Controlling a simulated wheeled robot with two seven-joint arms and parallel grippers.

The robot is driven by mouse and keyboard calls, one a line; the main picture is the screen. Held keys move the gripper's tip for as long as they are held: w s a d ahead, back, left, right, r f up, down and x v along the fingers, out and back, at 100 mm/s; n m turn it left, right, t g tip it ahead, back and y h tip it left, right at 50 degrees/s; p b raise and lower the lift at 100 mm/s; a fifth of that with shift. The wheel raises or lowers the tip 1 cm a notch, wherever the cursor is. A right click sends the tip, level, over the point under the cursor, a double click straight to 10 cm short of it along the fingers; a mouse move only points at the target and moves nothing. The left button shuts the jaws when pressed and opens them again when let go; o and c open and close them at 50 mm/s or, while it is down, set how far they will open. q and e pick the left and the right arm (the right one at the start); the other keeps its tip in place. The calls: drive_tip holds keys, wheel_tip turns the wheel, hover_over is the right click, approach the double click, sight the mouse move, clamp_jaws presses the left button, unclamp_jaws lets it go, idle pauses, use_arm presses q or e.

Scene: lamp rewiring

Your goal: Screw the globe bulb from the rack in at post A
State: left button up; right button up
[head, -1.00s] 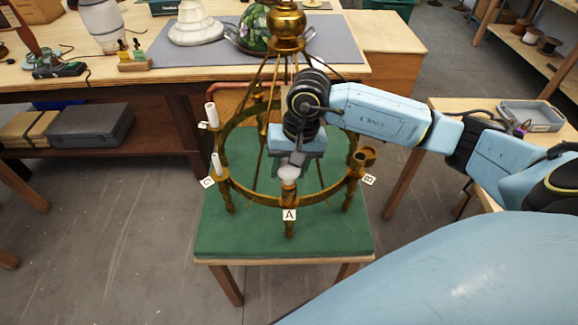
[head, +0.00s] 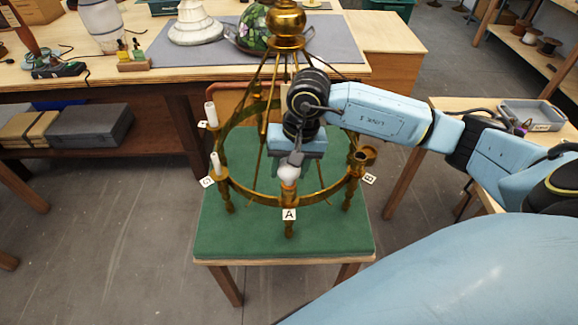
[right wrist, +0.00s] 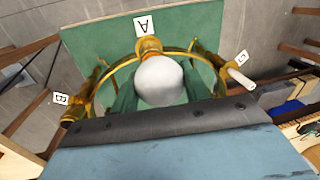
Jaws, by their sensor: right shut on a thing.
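The white globe bulb (head: 288,172) is upright at post A (head: 288,189) on the near side of the brass ring chandelier (head: 245,198). Its base meets the top of the post; I cannot tell how far it is threaded in. My right gripper (head: 290,160) points down from above and is shut on the bulb. In the right wrist view the bulb (right wrist: 159,80) covers part of post A's brass cup (right wrist: 149,46), beside the label A (right wrist: 143,26). My left gripper is not in view.
The chandelier stands on a green-topped table (head: 230,240). Post B (head: 356,165) on the right shows no bulb; post C (head: 216,165) on the left has a white sleeve. The stem and rods rise behind my wrist. A workbench (head: 155,80) stands behind, and a grey tray (head: 532,115) is right.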

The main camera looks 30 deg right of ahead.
drive_tip(key=m+t, duration=0.1)
drive_tip(key=m, duration=0.3)
drive_tip(key=shift+b, duration=0.4)
drive_tip(key=m+h, duration=0.1)
drive_tip(key=m, duration=0.2)
drive_tip(key=shift+w+r+m, duration=0.1)
drive_tip(key=shift+m, duration=0.3)
drive_tip(key=shift+m, duration=0.5)
drive_tip(key=m, duration=0.3)
drive_tip(key=shift+m+h+b, duration=0.3)
drive_tip(key=shift+h+b, duration=0.1)
drive_tip(key=m, duration=0.3)
drive_tip(key=shift+h, duration=0.3)
drive_tip(key=shift+m, duration=0.4)
drive_tip(key=shift+m, duration=0.4)
drive_tip(key=m, duration=0.3)
drive_tip(key=m+h, duration=0.1)
drive_tip(key=m, duration=0.2)
drive_tip(key=shift+m+g+p, duration=0.3)
drive_tip(key=shift+m+p, duration=0.1)
